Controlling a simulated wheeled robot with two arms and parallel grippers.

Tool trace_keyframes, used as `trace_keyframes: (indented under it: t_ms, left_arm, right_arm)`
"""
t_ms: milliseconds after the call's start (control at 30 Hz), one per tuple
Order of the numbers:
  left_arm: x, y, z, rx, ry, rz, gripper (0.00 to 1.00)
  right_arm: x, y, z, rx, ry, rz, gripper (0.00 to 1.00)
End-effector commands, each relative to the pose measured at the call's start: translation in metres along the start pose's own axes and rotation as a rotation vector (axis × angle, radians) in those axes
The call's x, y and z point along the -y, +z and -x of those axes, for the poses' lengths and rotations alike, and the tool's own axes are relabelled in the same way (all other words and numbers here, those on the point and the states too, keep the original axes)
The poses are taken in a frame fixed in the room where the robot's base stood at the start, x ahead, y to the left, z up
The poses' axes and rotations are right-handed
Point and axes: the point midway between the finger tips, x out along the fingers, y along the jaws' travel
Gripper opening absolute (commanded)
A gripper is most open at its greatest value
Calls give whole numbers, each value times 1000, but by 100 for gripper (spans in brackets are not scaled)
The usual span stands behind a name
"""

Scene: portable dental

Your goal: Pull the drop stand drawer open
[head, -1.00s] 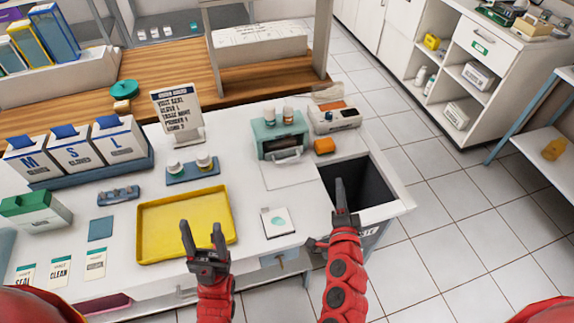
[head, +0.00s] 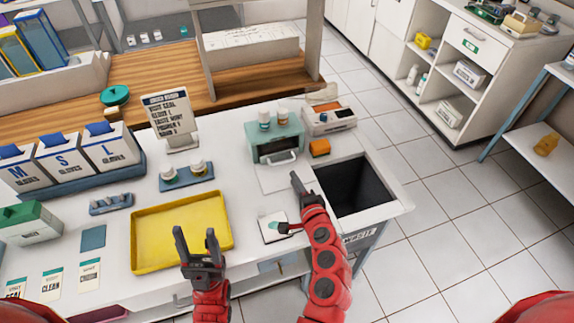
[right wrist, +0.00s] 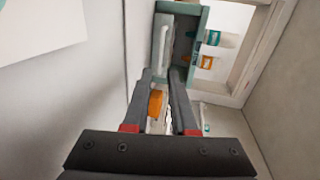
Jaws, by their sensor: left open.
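In the right wrist view the stand (right wrist: 200,50) and handle (right wrist: 165,45) lie beyond my fingertips. My right gripper (head: 290,204) is open and empty, short of the stand and apart from the handle. Its fingers also show in the right wrist view (right wrist: 160,78). My left gripper (head: 196,240) is open and empty over the front edge of the yellow tray.
A waste opening (head: 352,187) lies right of my right gripper. An orange block (head: 319,148) and a white device (head: 328,120) stand right of the stand. A yellow tray (head: 150,262) and a white card (head: 272,226) lie nearer. The counter before the drawer is clear.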

Motion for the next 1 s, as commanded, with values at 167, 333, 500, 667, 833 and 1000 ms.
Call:
trace_keyframes:
  t_ms: [167,333,500,667,833,1000]
  left_arm:
    - [0,-1,-5,0,0,0,57]
    - [0,-1,-8,0,0,0,57]
    - [0,-2,-10,0,0,0,57]
    - [0,-2,-10,0,0,0,57]
    - [0,-2,-10,0,0,0,57]
    - [0,-2,-10,0,0,0,57]
  right_arm:
    - [3,-1,-30,0,-2,3,25]
    - [2,-1,-54,-1,-1,1,25]
    - [1,0,-70,0,0,1,25]
    - [0,-1,-77,-2,0,1,25]
    - [0,-1,-78,-3,0,1,25]
    - [0,-1,-77,-2,0,0,14]
